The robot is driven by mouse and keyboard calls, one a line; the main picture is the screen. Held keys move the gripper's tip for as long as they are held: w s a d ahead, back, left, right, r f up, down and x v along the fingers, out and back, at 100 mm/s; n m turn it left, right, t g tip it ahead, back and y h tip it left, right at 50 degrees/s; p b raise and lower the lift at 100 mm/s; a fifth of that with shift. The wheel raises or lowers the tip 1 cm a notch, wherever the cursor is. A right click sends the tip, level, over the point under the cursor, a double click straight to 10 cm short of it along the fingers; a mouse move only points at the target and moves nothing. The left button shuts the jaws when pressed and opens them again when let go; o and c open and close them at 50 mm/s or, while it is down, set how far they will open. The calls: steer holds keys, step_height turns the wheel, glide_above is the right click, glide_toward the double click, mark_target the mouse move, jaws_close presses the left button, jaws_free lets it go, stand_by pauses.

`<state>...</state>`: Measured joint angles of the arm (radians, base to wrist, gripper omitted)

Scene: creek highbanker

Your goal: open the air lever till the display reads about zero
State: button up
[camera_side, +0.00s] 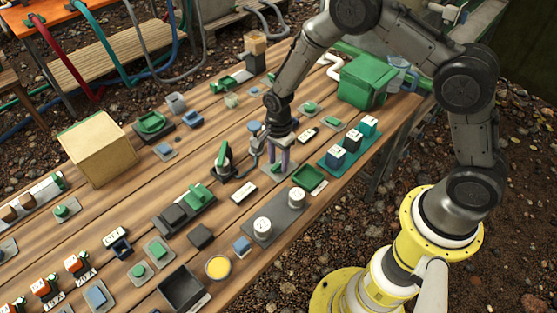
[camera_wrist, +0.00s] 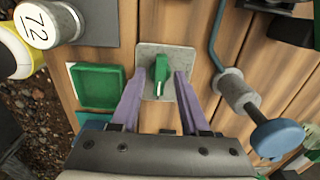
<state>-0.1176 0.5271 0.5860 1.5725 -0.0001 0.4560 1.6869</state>
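A green lever (camera_wrist: 160,72) stands on a pale grey square plate (camera_wrist: 150,55), which I take to be the air lever; it carries a white mark. My gripper (camera_wrist: 159,82) has its two purple fingers apart, one on each side of the lever, with gaps visible. In the side view my gripper (camera_side: 279,158) points down over the plate, and its fingers partly hide the lever. I cannot tell which item is the display. A small sign (camera_side: 114,237) at the lower left has characters too small to read surely.
A blue-knobbed crank (camera_wrist: 278,138) is close on the right in the wrist view. A green box (camera_side: 365,82) and dark-lidded blocks (camera_side: 352,140) stand nearby on the wooden table.

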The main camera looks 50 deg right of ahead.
stand_by(0.3)
steer(key=shift+r, duration=3.45)
